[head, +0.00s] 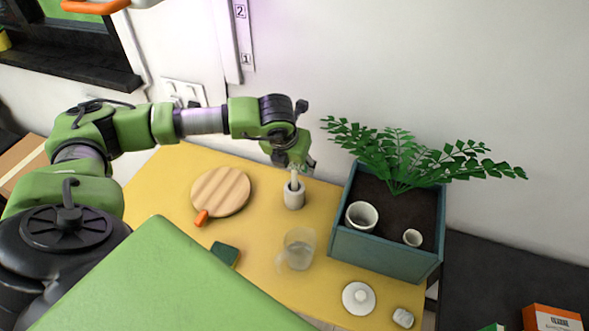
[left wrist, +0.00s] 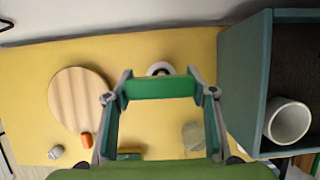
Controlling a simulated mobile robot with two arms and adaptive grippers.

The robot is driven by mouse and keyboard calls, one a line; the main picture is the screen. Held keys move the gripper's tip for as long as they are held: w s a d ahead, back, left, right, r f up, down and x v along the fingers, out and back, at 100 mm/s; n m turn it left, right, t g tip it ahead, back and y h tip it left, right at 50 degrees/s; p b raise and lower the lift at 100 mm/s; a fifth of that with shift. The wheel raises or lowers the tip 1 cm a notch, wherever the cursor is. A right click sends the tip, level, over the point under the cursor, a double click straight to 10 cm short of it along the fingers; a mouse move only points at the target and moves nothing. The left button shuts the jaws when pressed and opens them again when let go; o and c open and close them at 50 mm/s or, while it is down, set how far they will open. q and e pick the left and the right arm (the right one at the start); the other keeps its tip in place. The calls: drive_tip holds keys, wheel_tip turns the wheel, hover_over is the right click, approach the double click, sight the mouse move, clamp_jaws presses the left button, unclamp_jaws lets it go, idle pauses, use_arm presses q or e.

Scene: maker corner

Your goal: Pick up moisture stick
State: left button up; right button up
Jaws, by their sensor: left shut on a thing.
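The moisture stick (head: 294,180) is a thin pale stick standing upright in a small pale cup (head: 293,197) on the yellow table. My left gripper (head: 294,168) is above the cup and shut on the upper part of the stick. The stick's lower end is inside the cup and hidden. In the left wrist view the cup (left wrist: 158,67) shows just beyond my left gripper (left wrist: 160,88), which hides most of the stick. My right gripper is not in view.
Right of the cup stands a teal planter box (head: 385,251) with a fern (head: 400,165) and two white pots. A clear glass jug (head: 298,249) stands in front. A round wooden board (head: 221,191) lies to the left. The yellow table (head: 170,180) is bare behind it.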

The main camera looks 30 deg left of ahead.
use_arm(q)
drive_tip(key=shift+r, duration=0.3)
wheel_tip(320, 180, up, 10)
drive_tip(key=b, duration=0.2)
drive_tip(key=shift+b, duration=0.35)
wheel_tip(320, 180, up, 8)
drive_tip(key=p, duration=0.4)
idle(0.4)
